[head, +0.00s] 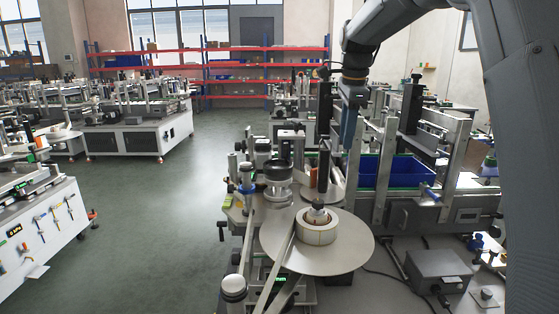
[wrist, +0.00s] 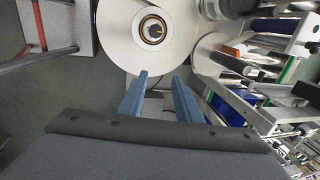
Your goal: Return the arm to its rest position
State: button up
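My arm (head: 392,18) reaches in from the upper right in the head view, bent at the elbow, with its forearm and wrist hanging down. My gripper (head: 343,148) points downward above the labelling machine, near the blue bin. In the wrist view my gripper (wrist: 160,76) shows two blue fingers standing apart with nothing between them. The label reel disc (head: 350,247) lies below and in front of it in the head view. The reel disc also shows at the top of the wrist view (wrist: 178,52).
A blue bin (head: 400,171) sits on the machine conveyor to the right. Upright black and metal posts (head: 411,105) stand close to my gripper. Open green floor (head: 165,225) lies to the left.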

jog(key=s+d+f+n+b, duration=0.1)
jog(key=s+f+n+b, duration=0.4)
jog(key=s+f+n, duration=1.3)
jog(key=s+f, duration=1.3)
jog(key=shift+s+g, duration=0.25)
jog(key=shift+g, duration=0.15)
